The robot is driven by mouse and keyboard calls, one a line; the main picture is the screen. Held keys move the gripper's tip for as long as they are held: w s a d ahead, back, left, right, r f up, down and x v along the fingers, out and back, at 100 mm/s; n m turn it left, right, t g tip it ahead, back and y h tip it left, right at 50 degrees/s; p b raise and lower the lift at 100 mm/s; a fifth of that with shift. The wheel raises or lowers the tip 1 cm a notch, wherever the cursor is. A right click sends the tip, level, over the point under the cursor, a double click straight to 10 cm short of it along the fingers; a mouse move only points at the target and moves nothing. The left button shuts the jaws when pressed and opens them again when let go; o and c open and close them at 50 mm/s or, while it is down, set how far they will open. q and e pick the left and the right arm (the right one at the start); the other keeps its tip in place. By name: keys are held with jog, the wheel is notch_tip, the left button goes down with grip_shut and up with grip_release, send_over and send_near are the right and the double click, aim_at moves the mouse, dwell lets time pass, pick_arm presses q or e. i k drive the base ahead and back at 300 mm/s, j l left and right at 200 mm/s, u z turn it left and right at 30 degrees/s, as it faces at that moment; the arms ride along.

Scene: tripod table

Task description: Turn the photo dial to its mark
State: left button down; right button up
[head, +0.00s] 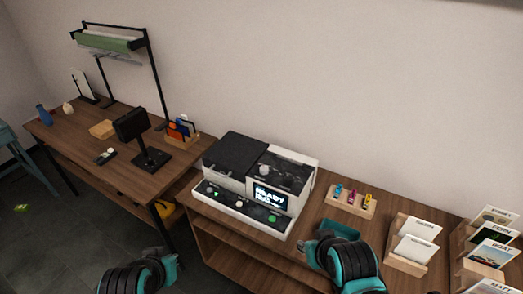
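A white and black photo machine (236,182) stands on the wooden cabinet. Its small screen (268,196) reads "READY". A small pale round knob (239,204) sits on its sloped front panel, between a green mark on the left and a green button (272,218) on the right. I cannot tell for sure that this knob is the photo dial, and its mark is too small to read. My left gripper (172,266) is low, left of the cabinet and apart from the machine. My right gripper (335,232) is near the cabinet's front, right of the machine. Neither gripper's fingers show clearly.
A wooden block with several coloured sticks (349,199) lies right of the machine. Card holders (409,263) stand farther right. A second table (92,142) at left bears a black stand (147,150) and a card box. The wall is close behind the machine.

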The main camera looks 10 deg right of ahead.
aim_at(289, 179)
jog(key=i+z, duration=0.1)
jog(key=z, duration=0.3)
jog(key=i+z, duration=0.15)
jog(key=z, duration=0.2)
jog(key=i+z, duration=0.1)
jog(key=z, duration=0.3)
